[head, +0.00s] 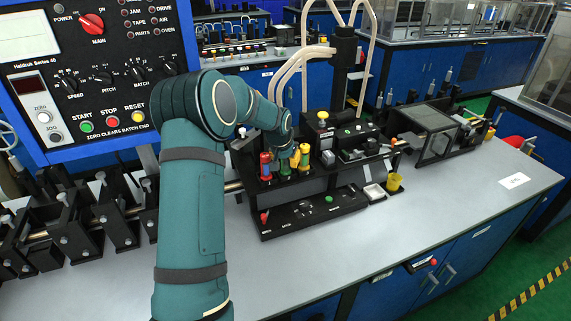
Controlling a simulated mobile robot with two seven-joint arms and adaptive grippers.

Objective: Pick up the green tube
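The green tube (285,168) stands in a black rack on the tape machine, between a red tube (265,166) and a yellow tube (304,157). In the head view it is small and its top is partly covered by my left gripper. My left arm comes in from the lower left and bends forward to the rack. My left gripper (286,150) is at the tubes, right over or around the green one. The wrist hides most of the fingers, so I cannot tell whether they touch it or are closed. My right gripper is not in view.
The black tape machine (315,209) stands on a grey bench (425,215). A yellow cup (394,182) stands at its right. Black fixtures (70,232) line the left, below a blue control panel (100,80). Pale hoses (300,62) rise behind the rack. The bench's right front is clear.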

